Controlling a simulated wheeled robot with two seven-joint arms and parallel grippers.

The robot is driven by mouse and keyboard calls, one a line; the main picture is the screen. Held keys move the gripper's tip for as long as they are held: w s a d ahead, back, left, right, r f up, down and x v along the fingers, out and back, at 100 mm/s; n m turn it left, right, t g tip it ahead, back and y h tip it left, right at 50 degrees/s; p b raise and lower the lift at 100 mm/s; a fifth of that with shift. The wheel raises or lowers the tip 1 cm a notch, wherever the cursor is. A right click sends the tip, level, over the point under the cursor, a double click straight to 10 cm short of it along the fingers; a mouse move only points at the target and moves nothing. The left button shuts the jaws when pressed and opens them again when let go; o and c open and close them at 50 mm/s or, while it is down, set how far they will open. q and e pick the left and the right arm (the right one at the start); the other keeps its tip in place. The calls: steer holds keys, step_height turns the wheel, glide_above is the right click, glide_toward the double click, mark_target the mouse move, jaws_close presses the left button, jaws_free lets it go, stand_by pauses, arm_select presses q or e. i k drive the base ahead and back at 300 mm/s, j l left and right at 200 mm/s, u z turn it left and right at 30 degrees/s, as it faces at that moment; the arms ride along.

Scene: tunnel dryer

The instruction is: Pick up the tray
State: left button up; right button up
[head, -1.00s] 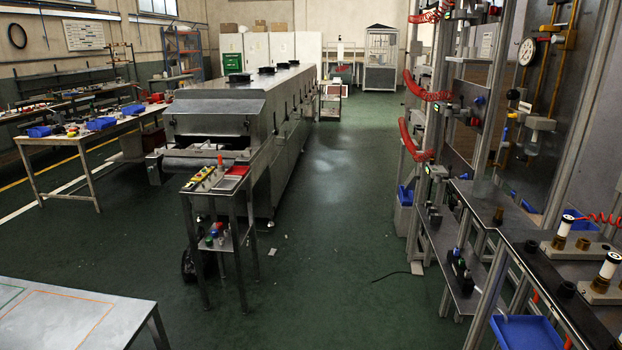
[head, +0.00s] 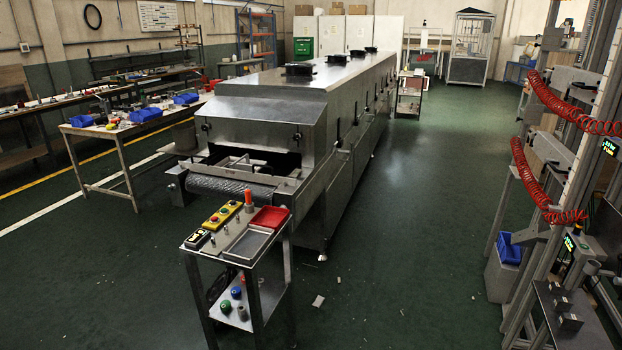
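Several tray-like things show in the head view. A shallow red tray (head: 269,217) lies on the top of a small metal stand (head: 222,262). A shallow grey metal tray (head: 247,244) lies beside it, nearer to me. A low metal frame or tray (head: 247,163) with dividers sits at the open mouth of the tunnel dryer (head: 262,117), over its dark belt (head: 229,188). I cannot tell which one the task means. Neither of my grippers is in view.
A workbench (head: 120,127) with blue bins stands left. Metal frames with red coiled hoses (head: 565,105) stand right. Green floor (head: 415,220) is open between dryer and frames, with small scraps on it.

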mark_target(242, 163)
steer(key=i+j+u, duration=0.25)
steer(key=i, duration=0.25)
steer(key=i+j+u, duration=0.2)
steer(key=i, duration=0.3)
steer(key=i+j+z, duration=0.25)
steer(key=i+j, duration=0.25)
steer(key=j, duration=0.2)
steer(key=i+j+z, duration=0.15)
steer(key=j, duration=0.25)
steer(key=i+j+z, duration=0.1)
steer(key=i+j, duration=0.2)
steer(key=j, duration=0.15)
steer(key=i+j+z, duration=0.15)
steer(key=j, duration=0.25)
steer(key=i+j+z, duration=0.1)
steer(key=j, duration=0.4)
steer(key=i+j+z, duration=0.15)
steer(key=i+j, duration=0.15)
steer(key=j, duration=0.15)
steer(key=i+j+z, duration=0.1)
steer(key=j, duration=0.4)
